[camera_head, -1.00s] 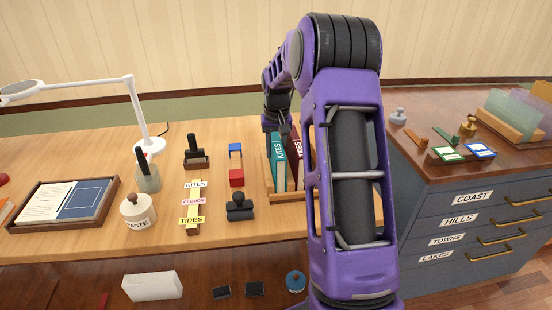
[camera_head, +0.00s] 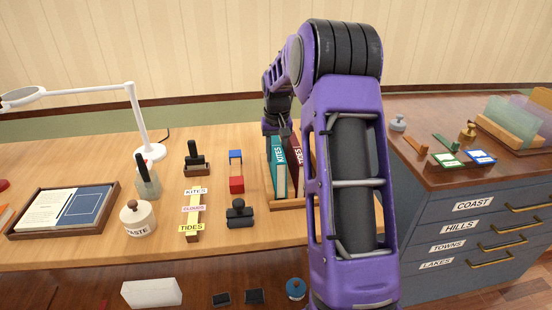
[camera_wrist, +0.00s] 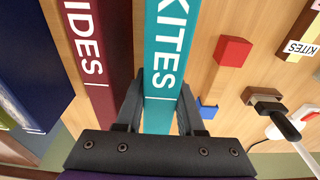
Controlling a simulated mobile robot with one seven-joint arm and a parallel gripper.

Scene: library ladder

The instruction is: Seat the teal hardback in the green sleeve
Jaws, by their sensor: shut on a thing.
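The teal hardback (camera_head: 279,170), lettered KITES, stands upright in the wooden book rack (camera_head: 287,211) beside a maroon book (camera_head: 296,155). My gripper (camera_head: 276,128) is at the top of the teal hardback. In the wrist view the teal hardback (camera_wrist: 166,55) runs between the two fingers of my gripper (camera_wrist: 161,95), which is shut on it. The maroon book (camera_wrist: 98,50), lettered TIDES there, is close at its left. My arm hides the rack's right part. I cannot make out the green sleeve.
Left of the rack stand a red block (camera_head: 237,184), a black-handled stamp (camera_head: 240,213), a labelled strip (camera_head: 193,215), a paste pot (camera_head: 137,217) and a white lamp (camera_head: 146,148). A grey drawer cabinet (camera_head: 470,220) stands at right. A dark blue item (camera_wrist: 30,60) lies left of the maroon book.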

